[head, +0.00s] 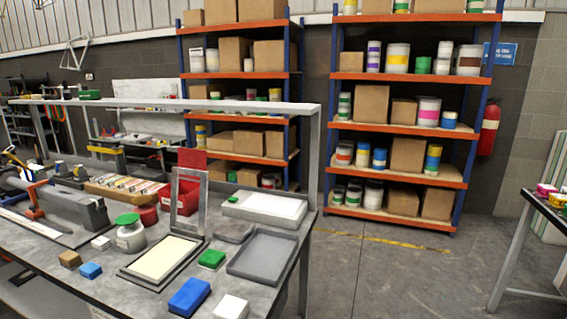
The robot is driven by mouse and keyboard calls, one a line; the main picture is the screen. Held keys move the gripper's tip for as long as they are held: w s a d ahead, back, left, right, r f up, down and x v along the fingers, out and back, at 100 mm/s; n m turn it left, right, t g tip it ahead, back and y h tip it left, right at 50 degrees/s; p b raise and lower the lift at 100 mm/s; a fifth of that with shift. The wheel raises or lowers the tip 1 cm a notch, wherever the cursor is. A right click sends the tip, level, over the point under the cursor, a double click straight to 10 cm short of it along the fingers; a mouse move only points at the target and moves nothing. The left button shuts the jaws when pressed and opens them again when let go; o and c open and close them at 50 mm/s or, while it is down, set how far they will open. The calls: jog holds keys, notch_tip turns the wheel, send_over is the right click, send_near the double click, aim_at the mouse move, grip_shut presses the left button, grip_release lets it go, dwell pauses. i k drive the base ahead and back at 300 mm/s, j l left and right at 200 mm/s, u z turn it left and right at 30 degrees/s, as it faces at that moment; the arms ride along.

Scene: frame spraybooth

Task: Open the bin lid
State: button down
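A red bin (185,195) stands on the grey workbench, towards its back, partly hidden behind an upright grey frame. A red panel (192,159) stands up above the bin; it may be its lid, but I cannot tell whether it is joined to the bin. A low pale grey case (262,210) with a white top lies to the right of the bin. My gripper is not in view.
The grey workbench (60,262) also holds a green-lidded jar (131,236), a cream panel in a dark frame (160,257), a shallow grey tray (263,256), and blue (189,297), green (211,258) and white blocks (231,307). Loaded shelves (400,128) stand behind. The floor (400,280) at right is clear.

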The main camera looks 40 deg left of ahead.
aim_at(187, 158)
jog(key=i+u, duration=0.2)
jog(key=i, duration=0.55)
jog(key=i+l+u, duration=0.25)
jog(key=i, duration=0.45)
jog(key=i+u, duration=0.25)
jog(key=u, duration=0.2)
jog(key=i+l+u, duration=0.15)
jog(key=u, duration=0.25)
jog(key=i+l+u, duration=0.25)
jog(key=u, duration=0.2)
jog(key=i+l+u, duration=0.4)
jog(key=k+j, duration=0.1)
